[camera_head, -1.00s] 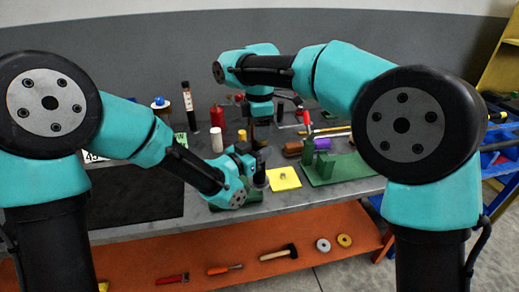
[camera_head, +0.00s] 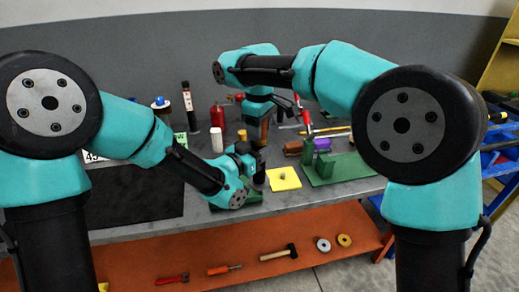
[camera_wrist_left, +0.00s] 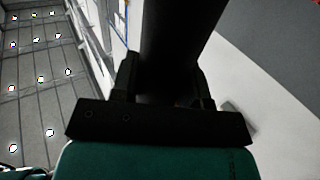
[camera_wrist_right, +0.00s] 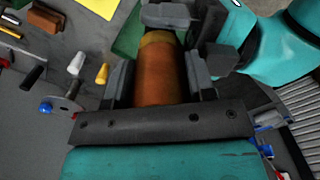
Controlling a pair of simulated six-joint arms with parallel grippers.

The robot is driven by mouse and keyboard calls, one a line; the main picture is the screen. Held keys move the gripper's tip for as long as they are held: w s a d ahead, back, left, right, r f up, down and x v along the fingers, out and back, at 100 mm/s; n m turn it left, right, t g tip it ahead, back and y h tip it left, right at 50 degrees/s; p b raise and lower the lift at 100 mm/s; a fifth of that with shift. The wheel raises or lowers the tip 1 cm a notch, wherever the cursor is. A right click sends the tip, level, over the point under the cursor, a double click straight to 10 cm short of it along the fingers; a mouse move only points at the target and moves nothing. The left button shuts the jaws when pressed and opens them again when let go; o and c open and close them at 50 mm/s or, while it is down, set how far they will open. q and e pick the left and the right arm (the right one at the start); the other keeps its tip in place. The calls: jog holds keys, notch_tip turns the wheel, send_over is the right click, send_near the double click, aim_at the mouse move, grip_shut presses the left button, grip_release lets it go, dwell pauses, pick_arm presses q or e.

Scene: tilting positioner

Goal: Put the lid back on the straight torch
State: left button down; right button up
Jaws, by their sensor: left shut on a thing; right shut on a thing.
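My left gripper (camera_head: 247,160) is low over the front of the bench. It is shut on a black cylinder, apparently the torch (camera_head: 259,178), which also fills the middle of the left wrist view (camera_wrist_left: 178,40). My right gripper (camera_head: 262,112) is above it, pointing down. It is shut on an orange-brown cylinder with a tan end, perhaps the lid (camera_wrist_right: 165,75); the cylinder shows below the fingers in the head view (camera_head: 265,130). The two held pieces are close, one above the other; I cannot tell whether they touch. The torch's upper end is hidden by my left gripper.
A yellow pad (camera_head: 291,184) with a small knob lies right of the held pieces. A green stand (camera_head: 345,168) is farther right. A white cylinder (camera_head: 216,140), a red can (camera_head: 217,116) and a dark bottle (camera_head: 190,105) stand behind. A black mat (camera_head: 135,195) lies left, clear.

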jog(key=m, duration=1)
jog(key=o, duration=1)
jog(key=shift+r, duration=2.2)
jog(key=shift+c, duration=0.3)
